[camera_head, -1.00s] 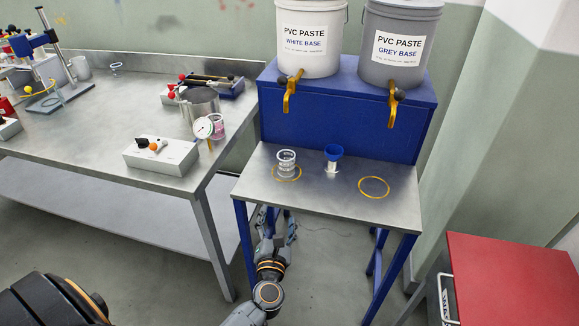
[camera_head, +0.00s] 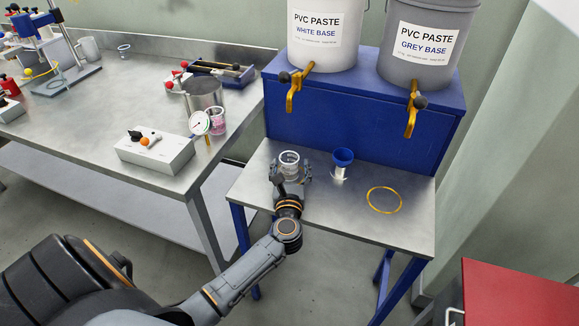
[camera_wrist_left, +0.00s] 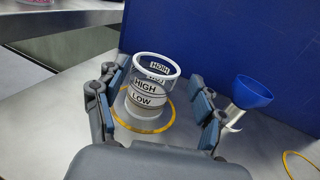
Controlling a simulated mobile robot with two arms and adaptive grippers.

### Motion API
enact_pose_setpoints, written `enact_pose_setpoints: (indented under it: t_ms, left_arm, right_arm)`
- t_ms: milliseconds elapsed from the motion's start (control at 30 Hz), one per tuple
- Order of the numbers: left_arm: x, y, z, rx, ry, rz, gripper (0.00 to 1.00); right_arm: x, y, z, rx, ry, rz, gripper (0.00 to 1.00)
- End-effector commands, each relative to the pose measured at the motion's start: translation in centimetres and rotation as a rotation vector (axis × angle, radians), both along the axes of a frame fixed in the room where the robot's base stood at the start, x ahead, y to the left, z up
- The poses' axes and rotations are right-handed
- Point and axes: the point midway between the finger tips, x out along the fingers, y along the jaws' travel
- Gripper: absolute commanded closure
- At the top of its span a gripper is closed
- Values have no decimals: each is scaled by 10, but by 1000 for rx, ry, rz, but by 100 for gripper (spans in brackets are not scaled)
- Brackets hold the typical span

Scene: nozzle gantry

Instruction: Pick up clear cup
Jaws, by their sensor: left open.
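The clear cup (camera_head: 289,160) stands upright on the steel stand top. In the left wrist view the cup (camera_wrist_left: 150,95) shows a white rim and bands marked HIGH and LOW, inside a yellow ring (camera_wrist_left: 168,122). My left gripper (camera_head: 291,176) is open, with one finger on each side of the cup. In the left wrist view the gripper (camera_wrist_left: 157,105) has its blue pads on both sides, with a visible gap at the right pad; contact on the left is hard to tell. The right gripper is not in view.
A blue funnel (camera_head: 342,158) stands just right of the cup. An empty yellow ring (camera_head: 385,200) lies farther right. Gold taps (camera_head: 294,92) hang from the paste buckets (camera_head: 323,35) above the blue cabinet (camera_head: 350,118). A workbench (camera_head: 90,125) is at the left.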

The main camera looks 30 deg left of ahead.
Motion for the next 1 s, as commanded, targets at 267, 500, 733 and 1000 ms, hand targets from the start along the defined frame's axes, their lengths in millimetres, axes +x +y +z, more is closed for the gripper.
enact_pose_setpoints:
  t_ms: [267,500,733,1000]
  left_arm:
    - [19,15,1,4,0,1,31]
    - [46,35,-1,4,0,0,31]
    - [51,38,-2,0,1,0,31]
    - [51,38,-2,0,1,0,67]
  right_arm:
    - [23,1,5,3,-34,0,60]
    - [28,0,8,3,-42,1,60]
    - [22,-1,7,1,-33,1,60]
    - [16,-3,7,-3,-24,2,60]
